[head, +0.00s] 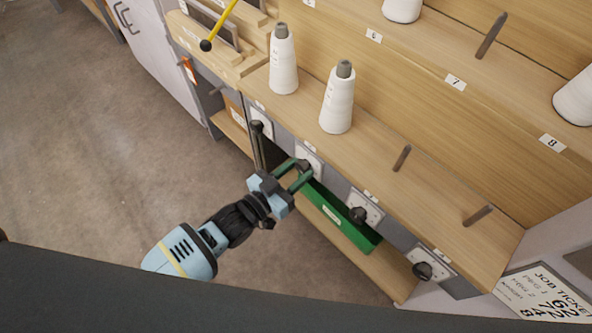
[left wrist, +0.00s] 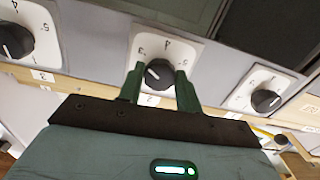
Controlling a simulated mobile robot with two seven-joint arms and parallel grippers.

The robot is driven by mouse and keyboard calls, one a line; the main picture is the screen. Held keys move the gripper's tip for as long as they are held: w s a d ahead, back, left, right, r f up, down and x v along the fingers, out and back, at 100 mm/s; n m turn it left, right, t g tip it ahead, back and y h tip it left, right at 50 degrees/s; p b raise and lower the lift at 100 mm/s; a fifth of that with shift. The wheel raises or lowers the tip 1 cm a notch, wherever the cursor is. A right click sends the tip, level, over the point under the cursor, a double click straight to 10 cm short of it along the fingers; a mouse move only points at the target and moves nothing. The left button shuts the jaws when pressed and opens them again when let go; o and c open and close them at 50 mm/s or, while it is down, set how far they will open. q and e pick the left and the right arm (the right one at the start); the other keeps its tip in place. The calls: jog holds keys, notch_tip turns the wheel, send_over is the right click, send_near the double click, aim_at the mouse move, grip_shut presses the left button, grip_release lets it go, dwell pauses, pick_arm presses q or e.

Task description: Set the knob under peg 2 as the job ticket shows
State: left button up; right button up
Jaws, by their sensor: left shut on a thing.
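The knob under peg 2 (left wrist: 160,73) is black and round on a white dial plate (left wrist: 168,47) with printed numbers. My left gripper (head: 305,169) reaches the front of the shelf, and its green fingers are shut on this knob, one on each side in the left wrist view. A pale pointer line shows on the knob face; which number it points at I cannot tell. The job ticket (head: 545,295) lies at the lower right of the head view, slanted and cut off by the edge, with its peg lines only partly readable. My right gripper is not in view.
Neighbouring knobs (head: 358,215) and (head: 423,270) sit along the same front panel. White thread cones (head: 338,100) stand on the shelf above, beside bare pegs (head: 402,158). A green bin (head: 340,222) is below the panel. A dark upright bar (head: 258,147) stands just left of my gripper.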

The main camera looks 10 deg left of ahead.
pick_arm(q)
jog(key=shift+m, duration=0.4)
jog(key=m, duration=0.4)
jog(key=shift+m+p, duration=0.3)
jog(key=shift+m, duration=0.1)
jog(key=m, duration=0.5)
jog(key=shift+m, duration=0.4)
jog(key=o, duration=1)
jog(key=shift+a, duration=0.1)
